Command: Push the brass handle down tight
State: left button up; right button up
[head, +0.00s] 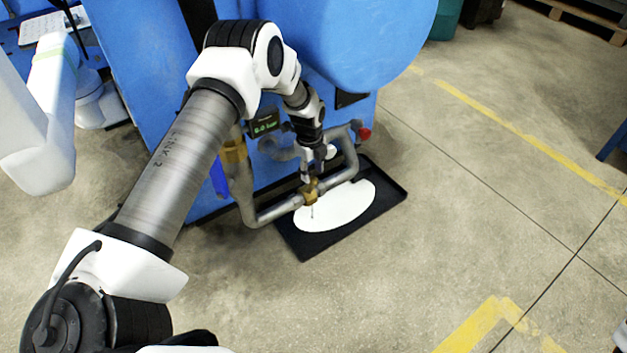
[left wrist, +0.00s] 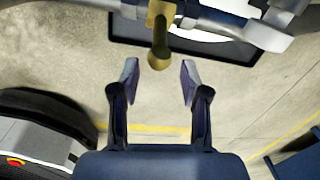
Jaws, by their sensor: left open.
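The brass handle (left wrist: 158,45) points toward me in the left wrist view, its rounded end just beyond and between my left fingertips. Its brass fitting (head: 311,190) sits on the grey pipe (head: 276,212) in the head view. My left gripper (left wrist: 160,76) is open, with one finger on each side of the handle's line and a gap to it. In the head view my left gripper (head: 308,176) hangs right above the brass fitting and partly hides it. I cannot tell there whether they touch. My right gripper is not in view.
A black tray (head: 389,203) with a white oval patch (head: 340,208) lies on the floor below the pipe. The blue machine (head: 150,75) stands behind, with a small display (head: 264,125) and a red knob (head: 364,133). The floor to the right is clear.

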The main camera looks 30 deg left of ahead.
aim_at(313, 178)
pick_arm(q)
jog(key=f+b, duration=0.2)
jog(key=f, duration=0.4)
jog(key=shift+w+f+b, duration=0.2)
jog(key=shift+b, duration=0.15)
grip_shut()
